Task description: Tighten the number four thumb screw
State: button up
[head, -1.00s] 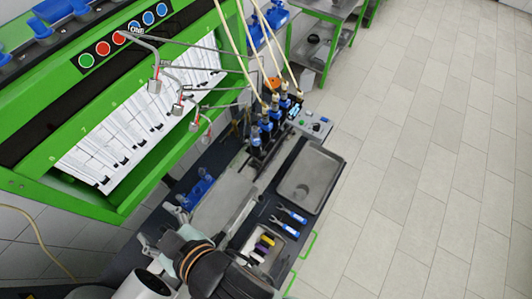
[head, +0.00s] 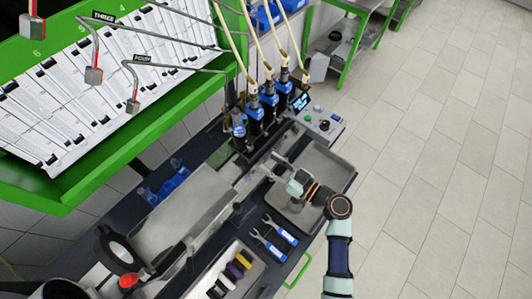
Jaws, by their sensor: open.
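A hanging rod labelled FOUR (head: 142,58) ends in a grey block with red (head: 133,105) at upper left. A similar rod labelled THREE (head: 103,17) hangs left of it. Several blue and black injector-like units (head: 255,112) stand in a row at the bench's back, with cream hoses on top. I cannot make out the number four thumb screw among these parts. My gripper (head: 270,168) is open, over the bench near the left edge of the grey tray and in front of the row. Its fingertips are small, and no held thing shows.
The grey tray (head: 318,160) lies at the bench's right. Two blue-handled wrenches (head: 272,238) and a bin of coloured parts (head: 228,272) are nearer. A control box (head: 322,122) stands behind the tray. The floor at right is clear.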

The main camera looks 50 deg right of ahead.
aim_at(250, 147)
jog(key=w, duration=0.2)
jog(key=w+p, duration=0.1)
jog(key=w, duration=0.4)
jog(key=shift+w+d, duration=0.25)
jog(key=shift+f, duration=0.1)
grip_shut()
